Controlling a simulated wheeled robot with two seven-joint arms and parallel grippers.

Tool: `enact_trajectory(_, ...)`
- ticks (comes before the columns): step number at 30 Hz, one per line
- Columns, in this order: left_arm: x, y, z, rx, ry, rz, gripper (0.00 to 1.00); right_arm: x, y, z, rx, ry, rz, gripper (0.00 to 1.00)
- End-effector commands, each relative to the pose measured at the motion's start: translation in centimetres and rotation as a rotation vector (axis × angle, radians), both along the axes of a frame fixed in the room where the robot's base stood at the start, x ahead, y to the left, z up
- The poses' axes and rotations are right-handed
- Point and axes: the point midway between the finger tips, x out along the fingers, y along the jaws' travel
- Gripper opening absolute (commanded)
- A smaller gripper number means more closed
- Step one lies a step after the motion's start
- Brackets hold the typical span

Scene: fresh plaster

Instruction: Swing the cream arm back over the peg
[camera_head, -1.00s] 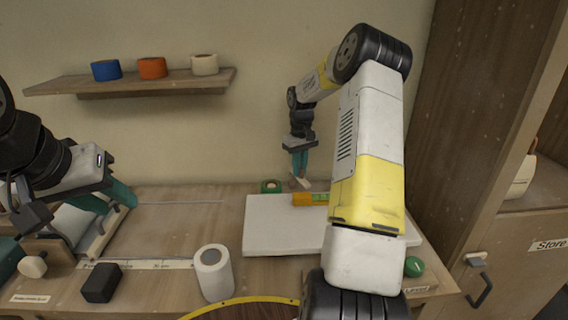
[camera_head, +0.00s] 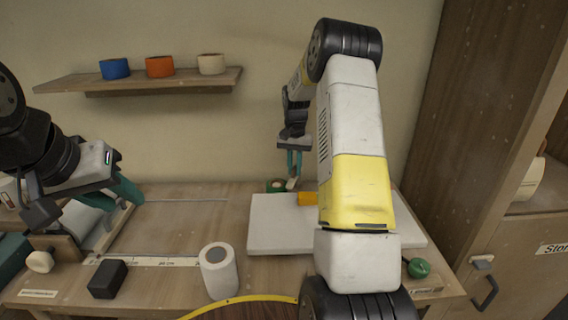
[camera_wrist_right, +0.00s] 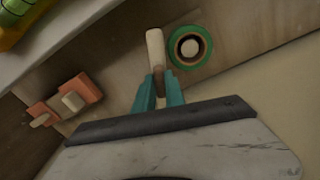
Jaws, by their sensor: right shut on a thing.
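My right gripper (camera_head: 293,170) is shut on the cream arm (camera_wrist_right: 156,50), a short rounded bar, behind the white board. The arm's lower end (camera_head: 292,184) also shows in the head view. Beside it is a green ring (camera_wrist_right: 189,46) with a pale round peg (camera_wrist_right: 190,48) in its dark middle; the ring (camera_head: 276,185) also shows in the head view. In the wrist view the arm stands left of the ring, and its outline does not cover the peg. My left gripper (camera_head: 112,195) appears open at the table's left side, far from these things.
The white board (camera_head: 272,225) bears an orange and green level (camera_head: 308,198), partly behind my right arm. A white roll (camera_head: 219,270) and black block (camera_head: 108,279) stand in front. An orange block with pale knobs (camera_wrist_right: 82,91) is at left in the wrist view.

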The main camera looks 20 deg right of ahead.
Motion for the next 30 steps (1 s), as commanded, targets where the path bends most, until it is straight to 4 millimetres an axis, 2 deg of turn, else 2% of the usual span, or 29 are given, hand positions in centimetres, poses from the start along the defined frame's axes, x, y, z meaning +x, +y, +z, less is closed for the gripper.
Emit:
enact_trajectory(1, 0.0, 0.0, 0.0, 0.0, 0.0, 0.0, 0.36, 0.2, 0.9, -0.2, 0.007, 0.003, -0.032, 0.0)
enact_trajectory(3, 0.0, 0.0, 0.0, 0.0, 0.0, 0.0, 0.36, 0.4, 1.2, -0.2, 0.007, 0.003, -0.097, 0.0)
enact_trajectory(15, 0.0, 0.0, 0.0, 0.0, 0.0, 0.0, 0.36, 1.8, 2.2, -0.2, 0.007, 0.001, -0.403, 0.0)
enact_trajectory(30, 0.0, 0.0, 0.0, 0.0, 0.0, 0.0, 0.36, 2.4, 2.4, -0.1, 0.008, -0.001, -0.539, 0.0)
